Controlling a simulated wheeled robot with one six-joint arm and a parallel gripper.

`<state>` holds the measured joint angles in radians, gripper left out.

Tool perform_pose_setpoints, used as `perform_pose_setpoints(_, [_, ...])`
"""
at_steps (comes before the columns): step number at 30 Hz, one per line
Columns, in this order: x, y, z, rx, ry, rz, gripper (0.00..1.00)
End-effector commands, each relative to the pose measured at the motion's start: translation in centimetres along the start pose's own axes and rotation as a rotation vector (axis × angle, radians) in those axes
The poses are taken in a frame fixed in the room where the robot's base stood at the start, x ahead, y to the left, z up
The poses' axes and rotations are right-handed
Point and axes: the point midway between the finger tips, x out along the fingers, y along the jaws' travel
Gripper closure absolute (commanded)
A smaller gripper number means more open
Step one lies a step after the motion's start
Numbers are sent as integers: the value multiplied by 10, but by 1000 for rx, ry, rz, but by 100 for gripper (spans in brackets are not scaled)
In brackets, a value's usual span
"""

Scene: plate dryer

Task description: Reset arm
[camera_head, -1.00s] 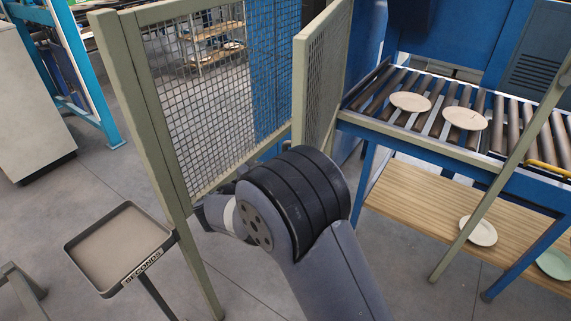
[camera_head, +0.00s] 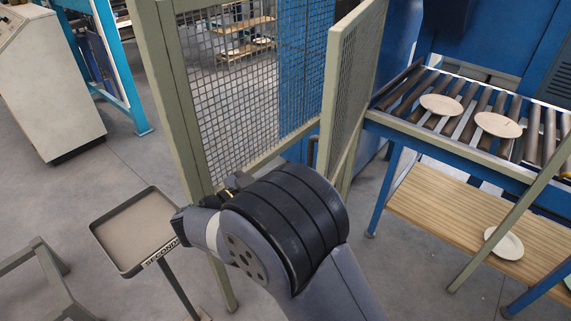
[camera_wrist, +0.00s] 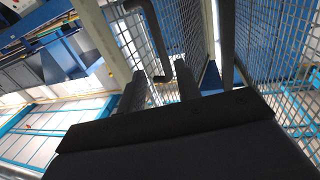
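In the wrist view, my gripper (camera_wrist: 158,82) shows as two dark fingers standing apart, with nothing between them. Beyond them are wire mesh panels, posts and a dark bent bar (camera_wrist: 158,40). In the head view, my arm is folded in front of the mesh fence (camera_head: 245,95), its large black joint at the middle. My gripper is mostly hidden behind the arm there. I cannot tell how far the arm is from the fence.
A grey tray stand (camera_head: 137,232) labelled SECONDS is at left. A roller conveyor (camera_head: 460,108) at right carries two plates (camera_head: 441,105). Another plate (camera_head: 504,244) lies on the wooden shelf (camera_head: 430,202) below. A beige cabinet (camera_head: 45,85) stands far left.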

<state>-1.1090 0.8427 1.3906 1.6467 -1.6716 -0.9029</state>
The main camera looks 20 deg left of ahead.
Motion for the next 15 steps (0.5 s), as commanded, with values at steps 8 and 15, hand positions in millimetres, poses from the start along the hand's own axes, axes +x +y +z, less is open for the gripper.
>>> perform_pose_setpoints(8, [32, 1, 0, -2, -1, 4, 68])
perform_pose_setpoints(15, [78, 1, 0, -2, -2, 3, 68])
